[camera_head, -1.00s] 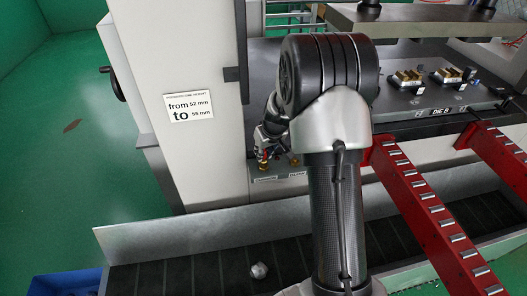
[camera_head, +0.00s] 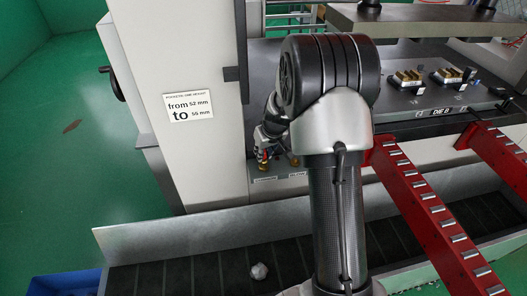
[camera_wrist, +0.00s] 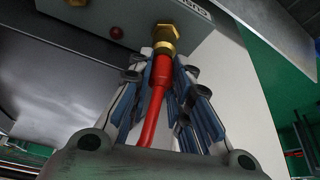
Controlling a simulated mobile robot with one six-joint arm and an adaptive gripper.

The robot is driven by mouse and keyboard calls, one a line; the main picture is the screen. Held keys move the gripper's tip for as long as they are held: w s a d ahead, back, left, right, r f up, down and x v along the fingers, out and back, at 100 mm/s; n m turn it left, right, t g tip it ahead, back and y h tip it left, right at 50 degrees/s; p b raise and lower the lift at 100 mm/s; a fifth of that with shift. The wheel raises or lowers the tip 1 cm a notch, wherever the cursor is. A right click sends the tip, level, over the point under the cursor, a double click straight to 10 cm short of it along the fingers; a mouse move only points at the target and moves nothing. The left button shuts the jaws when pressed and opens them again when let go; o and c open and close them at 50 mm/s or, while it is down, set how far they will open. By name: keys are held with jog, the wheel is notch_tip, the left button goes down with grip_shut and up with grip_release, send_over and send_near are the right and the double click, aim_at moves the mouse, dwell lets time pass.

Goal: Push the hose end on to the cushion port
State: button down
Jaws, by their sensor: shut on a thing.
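The red hose (camera_wrist: 152,115) runs up between the fingers of my gripper (camera_wrist: 167,85) in the wrist view. My gripper is shut on it just below its upper end. That end (camera_wrist: 162,66) lines up with the brass cushion port (camera_wrist: 166,36) on the grey block and appears to meet its lower collar. I cannot tell how far it is pushed on. In the head view my gripper (camera_head: 263,145) is at the block, above the cushion label (camera_head: 265,180); my arm partly hides it.
A second brass port (camera_head: 294,161) with a blow label (camera_head: 297,174) is close on the right. A dark red knob (camera_wrist: 117,33) sits on the block beside the cushion port. The white machine panel (camera_head: 190,130) stands left, and the conveyor (camera_head: 205,275) runs below.

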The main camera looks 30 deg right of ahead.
jog(key=c, duration=1.4)
grip_release()
jog(key=shift+o, duration=0.6)
jog(key=o, duration=0.4)
jog(key=shift+c, duration=0.2)
jog(key=shift+r+p, duration=2.15)
jog(key=shift+r, duration=1.35)
jog(key=shift+c, duration=0.2)
